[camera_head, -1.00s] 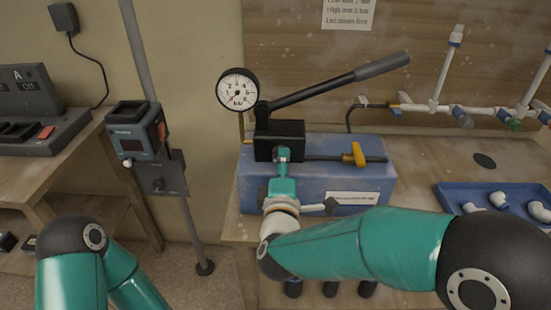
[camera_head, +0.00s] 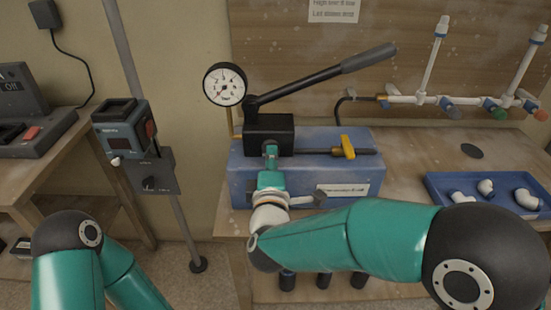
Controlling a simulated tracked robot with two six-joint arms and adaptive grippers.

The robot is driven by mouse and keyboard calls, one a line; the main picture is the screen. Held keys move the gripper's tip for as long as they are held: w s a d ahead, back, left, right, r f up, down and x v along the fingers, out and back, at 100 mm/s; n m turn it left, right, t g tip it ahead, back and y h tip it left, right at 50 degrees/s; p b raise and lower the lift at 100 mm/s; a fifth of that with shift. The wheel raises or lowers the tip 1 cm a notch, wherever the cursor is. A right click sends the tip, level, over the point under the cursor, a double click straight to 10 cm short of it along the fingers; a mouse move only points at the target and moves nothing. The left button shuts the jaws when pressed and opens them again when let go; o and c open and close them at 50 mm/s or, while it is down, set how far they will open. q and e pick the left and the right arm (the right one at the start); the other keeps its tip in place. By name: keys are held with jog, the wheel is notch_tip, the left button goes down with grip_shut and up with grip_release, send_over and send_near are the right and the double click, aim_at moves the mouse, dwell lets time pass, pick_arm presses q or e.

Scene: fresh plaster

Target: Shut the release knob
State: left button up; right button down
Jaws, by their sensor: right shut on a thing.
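The blue hand pump (camera_head: 310,185) stands on the bench, with a black valve block (camera_head: 268,128) on top. My right gripper (camera_head: 270,152) is at the front face of this block. It is shut on what appears to be the release knob, which the fingers hide almost wholly. I cannot tell how far the knob is turned. My left arm shows at the lower left, but its gripper is out of view.
A pressure gauge (camera_head: 225,84) and a long pump lever (camera_head: 330,74) rise from the block. A yellow-handled valve (camera_head: 348,147) sits on the outlet at the right. Further right are white pipework (camera_head: 425,99) and a blue tray (camera_head: 436,184) of fittings.

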jog(key=shift+a+f, duration=0.1)
jog(key=shift+f, duration=0.05)
jog(key=shift+m+b, duration=4.45)
jog(key=shift+m, duration=4.35)
jog(key=shift+r, duration=0.25)
jog(key=c, duration=1.2)
grip_release()
jog(key=shift+f, duration=0.1)
